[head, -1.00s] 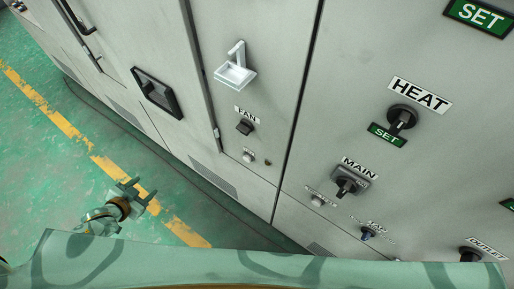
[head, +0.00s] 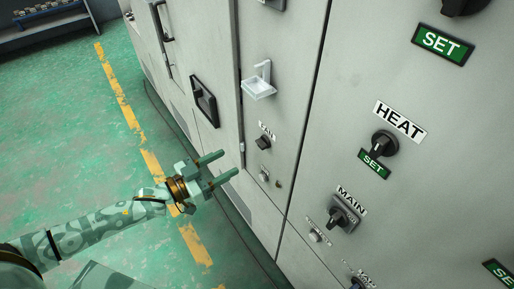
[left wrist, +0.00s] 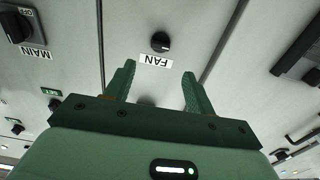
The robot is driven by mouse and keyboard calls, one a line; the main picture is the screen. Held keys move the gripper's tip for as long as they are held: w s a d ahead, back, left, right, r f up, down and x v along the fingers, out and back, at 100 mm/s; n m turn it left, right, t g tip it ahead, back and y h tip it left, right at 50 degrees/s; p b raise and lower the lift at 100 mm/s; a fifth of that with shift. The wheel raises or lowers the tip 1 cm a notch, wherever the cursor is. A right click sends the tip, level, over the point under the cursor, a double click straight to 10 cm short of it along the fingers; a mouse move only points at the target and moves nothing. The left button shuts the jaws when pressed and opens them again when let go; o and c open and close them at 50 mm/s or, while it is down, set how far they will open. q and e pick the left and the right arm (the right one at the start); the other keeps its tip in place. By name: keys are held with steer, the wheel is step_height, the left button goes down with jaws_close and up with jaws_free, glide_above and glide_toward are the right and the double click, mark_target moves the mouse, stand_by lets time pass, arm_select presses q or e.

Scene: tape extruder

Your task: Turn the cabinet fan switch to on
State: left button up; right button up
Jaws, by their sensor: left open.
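The fan switch (head: 263,142) is a small black knob on the pale grey cabinet, below a small FAN label. It also shows in the left wrist view (left wrist: 161,41), above the FAN label, with a light pointer mark. My left gripper (head: 230,162) is open and empty. Its two green fingers point toward the cabinet, a little left of and below the fan switch in the head view. In the left wrist view the fingers (left wrist: 159,70) stand either side of the label, with the knob beyond their tips and apart from them. My right gripper is not in view.
A white tray-like bracket (head: 259,88) sticks out above the fan switch. A round button (head: 264,175) sits below it. The MAIN switch (head: 342,213) and HEAT knob (head: 384,143) are to the right. Open green floor (head: 60,130) lies to the left.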

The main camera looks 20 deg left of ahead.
mark_target(262, 143)
arm_select(q)
steer(key=b+x, duration=0.1)
steer(key=x, duration=1)
steer(key=shift+b, duration=0.35)
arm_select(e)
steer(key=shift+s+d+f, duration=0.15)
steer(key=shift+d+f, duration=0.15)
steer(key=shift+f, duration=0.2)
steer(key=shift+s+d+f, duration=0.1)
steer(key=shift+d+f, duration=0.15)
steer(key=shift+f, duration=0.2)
arm_select(q)
steer(key=c, duration=1)
